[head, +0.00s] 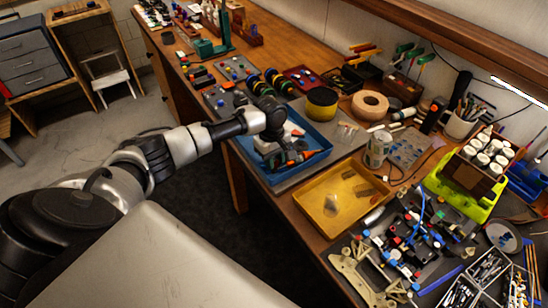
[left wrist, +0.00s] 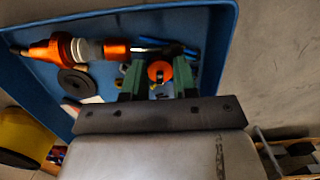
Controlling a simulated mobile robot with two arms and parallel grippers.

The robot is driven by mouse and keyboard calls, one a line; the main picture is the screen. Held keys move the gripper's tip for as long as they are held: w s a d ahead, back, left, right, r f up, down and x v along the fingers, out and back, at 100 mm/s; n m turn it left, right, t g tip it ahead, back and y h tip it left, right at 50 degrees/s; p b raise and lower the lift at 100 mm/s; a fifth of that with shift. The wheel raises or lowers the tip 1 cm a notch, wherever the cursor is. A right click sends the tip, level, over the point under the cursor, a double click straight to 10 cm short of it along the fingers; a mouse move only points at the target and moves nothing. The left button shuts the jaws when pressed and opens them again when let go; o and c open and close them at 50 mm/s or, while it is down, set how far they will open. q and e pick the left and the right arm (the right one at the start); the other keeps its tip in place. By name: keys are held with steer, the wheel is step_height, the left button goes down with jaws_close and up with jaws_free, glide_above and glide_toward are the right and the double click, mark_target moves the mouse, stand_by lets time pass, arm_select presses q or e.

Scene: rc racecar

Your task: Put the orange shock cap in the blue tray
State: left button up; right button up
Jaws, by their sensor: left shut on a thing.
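The blue tray (head: 318,141) lies on the workbench in the head view, and it fills much of the left wrist view (left wrist: 32,78). My left gripper (head: 272,136) reaches over the tray. In the left wrist view its two green fingers (left wrist: 158,77) are shut on the orange shock cap (left wrist: 160,71), a small round orange piece with a dark centre. The cap shows against the tray's inside; its height above the tray floor is unclear. In the head view my gripper hides the cap. My right gripper is not in view.
An orange shock with a grey middle (left wrist: 85,50) and a dark disc (left wrist: 74,83) lie in the tray. A yellow tray (head: 318,187) sits to the right of it. A yellow-and-black roll (head: 321,101) and a tape roll (head: 370,104) stand behind. Small parts crowd the bench.

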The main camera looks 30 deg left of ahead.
arm_select(q)
steer(key=shift+s+d+f, duration=0.1)
steer(key=shift+s+f, duration=0.25)
steer(key=shift+f, duration=0.3)
steer(key=o, duration=0.9)
steer(key=shift+f, duration=0.1)
steer(key=shift+o, duration=0.2)
steer(key=shift+w+r+b, duration=0.15)
steer(key=shift+r+b, duration=0.15)
steer(key=shift+r, duration=0.3)
step_height(320, 180, up, 12)
steer(key=w+a+b, duration=0.1)
steer(key=shift+a+r, duration=0.15)
steer(key=shift+a, duration=0.15)
